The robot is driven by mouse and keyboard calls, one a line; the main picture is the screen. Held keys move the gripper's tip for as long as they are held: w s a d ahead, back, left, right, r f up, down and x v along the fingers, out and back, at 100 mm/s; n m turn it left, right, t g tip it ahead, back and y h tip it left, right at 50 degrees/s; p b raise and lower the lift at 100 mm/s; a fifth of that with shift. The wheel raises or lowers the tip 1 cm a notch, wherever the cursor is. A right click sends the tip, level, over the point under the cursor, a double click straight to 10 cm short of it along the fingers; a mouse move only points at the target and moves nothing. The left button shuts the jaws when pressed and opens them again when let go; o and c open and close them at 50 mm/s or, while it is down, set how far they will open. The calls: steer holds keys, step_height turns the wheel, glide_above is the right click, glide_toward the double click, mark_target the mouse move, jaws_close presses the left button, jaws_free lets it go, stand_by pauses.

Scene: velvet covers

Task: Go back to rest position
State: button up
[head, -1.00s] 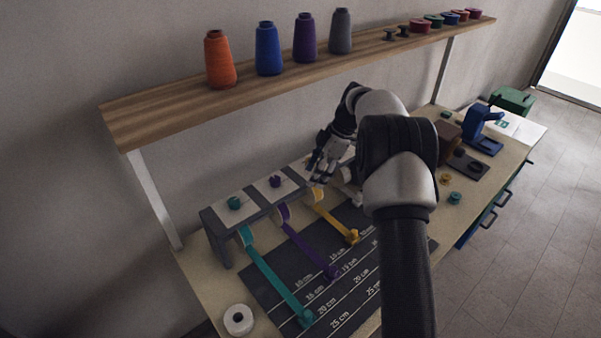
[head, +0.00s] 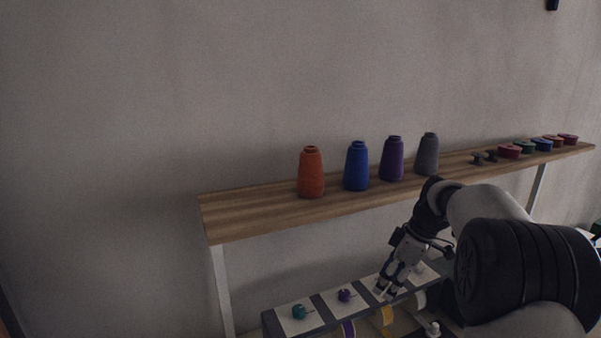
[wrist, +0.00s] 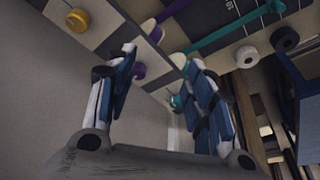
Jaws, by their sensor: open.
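My gripper (head: 386,291) is at the end of my raised arm, close above the grey ribbon stand (head: 322,309) in the head view. In the wrist view, my gripper (wrist: 160,88) has its fingers spread apart with nothing between them. The stand's top carries a teal knob (head: 299,312) and a purple knob (head: 344,295). The wrist view shows a yellow knob (wrist: 78,20) and a purple knob (wrist: 138,70) on the stand. A yellow ribbon (head: 387,317) hangs at the stand's front. Whether my fingers touch the stand top is unclear.
A wooden shelf (head: 265,209) above holds orange (head: 311,174), blue (head: 357,167), purple (head: 392,160) and grey (head: 427,155) thread cones, plus small spools at right. The wall at left is bare.

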steer(key=s+a+r+m+t+h, duration=0.1)
steer(key=s+a+r+m, duration=0.2)
steer(key=s+r, duration=0.35)
steer(key=s+a+r+m+h, duration=0.1)
steer(key=s+a+r+m, duration=0.25)
steer(key=s, duration=0.65)
steer(key=s+a+f+m+t, duration=0.1)
steer(key=s+m, duration=0.1)
steer(key=s, duration=0.7)
steer(key=s+a+f+m+t+h, duration=0.1)
steer(key=s+f+m, duration=0.1)
steer(key=s, duration=0.8)
steer(key=shift+s+f+m, duration=0.2)
steer(key=shift+s+m, duration=0.05)
steer(key=shift+m, duration=0.6)
steer(key=shift+w+r, duration=0.1)
